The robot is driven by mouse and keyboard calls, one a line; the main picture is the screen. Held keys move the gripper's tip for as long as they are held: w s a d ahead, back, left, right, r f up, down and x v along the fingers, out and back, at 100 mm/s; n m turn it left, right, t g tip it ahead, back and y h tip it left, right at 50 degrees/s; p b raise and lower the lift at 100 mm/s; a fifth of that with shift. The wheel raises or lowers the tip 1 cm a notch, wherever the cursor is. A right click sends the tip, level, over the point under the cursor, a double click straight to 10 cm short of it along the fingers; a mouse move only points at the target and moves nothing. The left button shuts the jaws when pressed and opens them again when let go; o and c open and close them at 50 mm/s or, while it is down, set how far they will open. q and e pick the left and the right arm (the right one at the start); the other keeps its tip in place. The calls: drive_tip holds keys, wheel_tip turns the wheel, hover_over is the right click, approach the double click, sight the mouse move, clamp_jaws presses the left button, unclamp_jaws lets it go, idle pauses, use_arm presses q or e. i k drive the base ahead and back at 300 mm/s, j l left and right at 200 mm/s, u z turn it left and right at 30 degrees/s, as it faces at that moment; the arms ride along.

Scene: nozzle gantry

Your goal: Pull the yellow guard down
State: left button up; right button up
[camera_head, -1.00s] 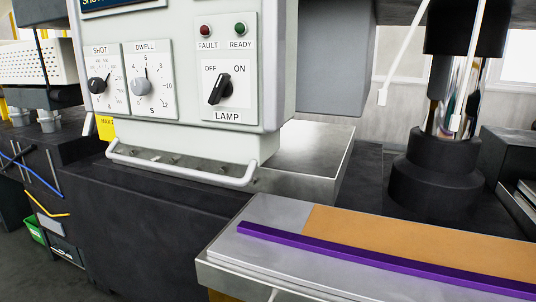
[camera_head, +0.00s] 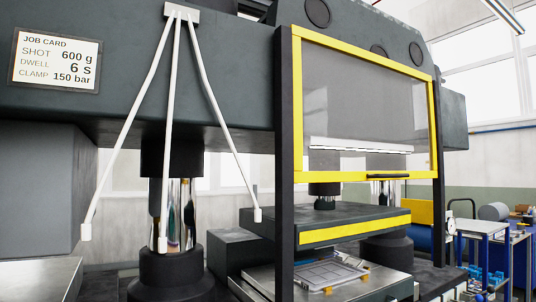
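The yellow guard (camera_head: 364,176) is a yellow rectangular frame around a clear grey pane, set between two dark uprights at the right of the head view. It sits high, with its lower edge above the press plates. A dark handle (camera_head: 388,177) is on its bottom bar. Below it is a dark plate with a yellow front strip (camera_head: 354,229), and under that an open gap shows a light tray (camera_head: 318,274). Neither of my grippers is in the view.
Three white rods (camera_head: 168,130) hang from a bracket on the dark crossbeam, left of the guard. A job card (camera_head: 56,61) is on the beam. A shiny column (camera_head: 172,212) stands below. A blue workbench (camera_head: 484,228) is at the far right.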

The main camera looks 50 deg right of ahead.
sight(299, 35)
drive_tip(key=z, duration=2.4)
